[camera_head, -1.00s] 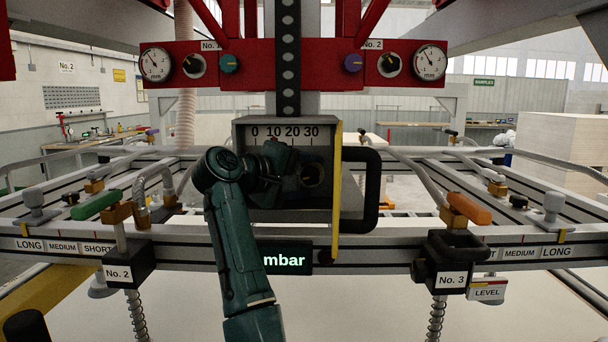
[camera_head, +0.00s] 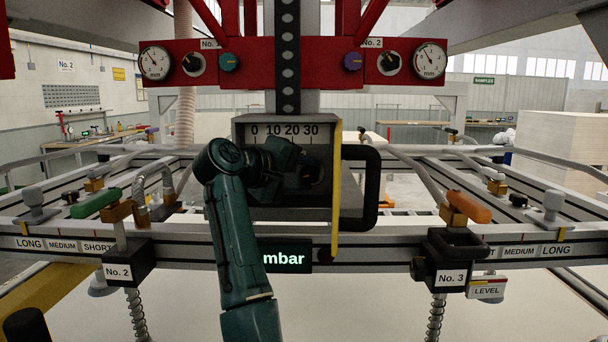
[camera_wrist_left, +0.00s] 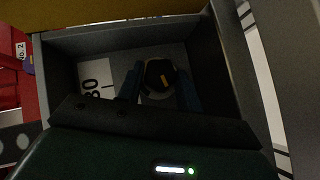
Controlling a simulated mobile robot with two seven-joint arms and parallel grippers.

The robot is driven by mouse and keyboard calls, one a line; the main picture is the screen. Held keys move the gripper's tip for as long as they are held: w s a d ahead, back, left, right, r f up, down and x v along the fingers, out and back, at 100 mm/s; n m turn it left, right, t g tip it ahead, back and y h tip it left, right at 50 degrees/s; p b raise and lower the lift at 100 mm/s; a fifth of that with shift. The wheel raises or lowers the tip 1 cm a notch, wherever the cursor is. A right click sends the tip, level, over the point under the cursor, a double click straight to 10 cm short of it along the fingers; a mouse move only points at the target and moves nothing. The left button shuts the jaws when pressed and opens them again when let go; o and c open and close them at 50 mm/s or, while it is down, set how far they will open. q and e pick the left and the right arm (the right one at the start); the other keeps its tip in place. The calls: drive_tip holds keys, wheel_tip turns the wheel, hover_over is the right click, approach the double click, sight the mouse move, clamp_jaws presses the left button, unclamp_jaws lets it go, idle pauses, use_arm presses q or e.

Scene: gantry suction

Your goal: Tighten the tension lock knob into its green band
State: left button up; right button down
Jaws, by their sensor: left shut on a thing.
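The tension lock knob (camera_wrist_left: 160,76) is dark and round with an orange pointer mark, inside the open grey box in the left wrist view. My left gripper (camera_wrist_left: 160,88) has one finger on each side of the knob and is shut on it. In the head view the gripper (camera_head: 300,168) reaches into the box from the left, under the 0 to 30 scale (camera_head: 284,131), and largely hides the knob. I cannot make out the green band in either view. My right gripper is not in view.
The box walls (camera_wrist_left: 212,65) surround the gripper closely. A yellow plate (camera_head: 336,215) and a black handle (camera_head: 372,190) stand at the box's right. A display reading mbar (camera_head: 284,257) is below, partly behind my arm. Red panels with gauges (camera_head: 155,62) are above.

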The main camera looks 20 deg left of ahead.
use_arm(q)
drive_tip(key=shift+d+r+m+g+y, duration=0.1)
drive_tip(key=shift+r+m+g+y, duration=0.05)
drive_tip(key=shift+m+g+y, duration=0.6)
drive_tip(key=shift+r+m+g+y, duration=0.1)
drive_tip(key=shift+m+g+y, duration=0.4)
drive_tip(key=shift+y, duration=0.35)
drive_tip(key=o, duration=1)
drive_tip(key=v, duration=1.3)
drive_tip(key=shift+d, duration=0.1)
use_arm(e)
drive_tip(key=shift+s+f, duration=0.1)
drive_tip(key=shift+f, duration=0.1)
